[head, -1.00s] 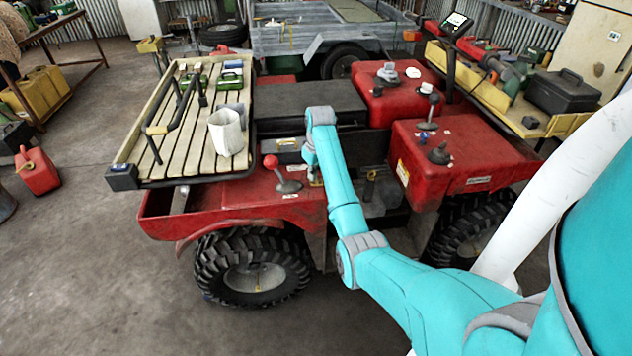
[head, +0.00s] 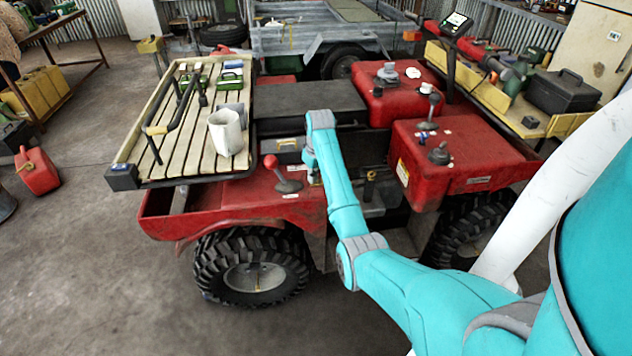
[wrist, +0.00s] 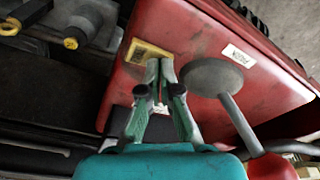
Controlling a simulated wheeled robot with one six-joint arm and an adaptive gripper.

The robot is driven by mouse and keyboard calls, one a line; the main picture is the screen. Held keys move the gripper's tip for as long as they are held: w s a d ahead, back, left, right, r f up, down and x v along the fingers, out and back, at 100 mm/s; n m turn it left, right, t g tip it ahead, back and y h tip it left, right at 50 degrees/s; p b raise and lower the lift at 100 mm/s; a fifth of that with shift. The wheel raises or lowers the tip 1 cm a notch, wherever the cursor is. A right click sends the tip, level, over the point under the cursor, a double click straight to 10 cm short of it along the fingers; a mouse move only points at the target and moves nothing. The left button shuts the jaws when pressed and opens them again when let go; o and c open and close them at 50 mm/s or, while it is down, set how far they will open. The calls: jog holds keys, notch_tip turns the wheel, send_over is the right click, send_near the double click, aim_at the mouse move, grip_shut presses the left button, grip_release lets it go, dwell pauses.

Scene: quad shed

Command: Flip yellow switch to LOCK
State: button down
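A small yellow rectangular plate (wrist: 148,52), which looks like the yellow switch's mount, lies on the red body panel in the wrist view. Its toggle and position cannot be made out. My gripper (wrist: 160,66) is at the lower right edge of this plate, its two green fingertips close together with only a thin gap. I see nothing clearly held between them, and contact with the switch cannot be told. A white label between the fingers is mostly hidden. In the head view my gripper (head: 315,179) points down at the red panel, mostly behind my arm.
A red-knobbed lever (head: 283,176) on a round grey base (wrist: 208,77) stands close beside my gripper. A white label (wrist: 239,56) lies beyond it. A slatted rack (head: 165,150) with a white container (head: 225,132) is left. Red boxes (head: 465,155) with knobs stand right.

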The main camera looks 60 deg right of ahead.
jog(key=shift+r, duration=3.5)
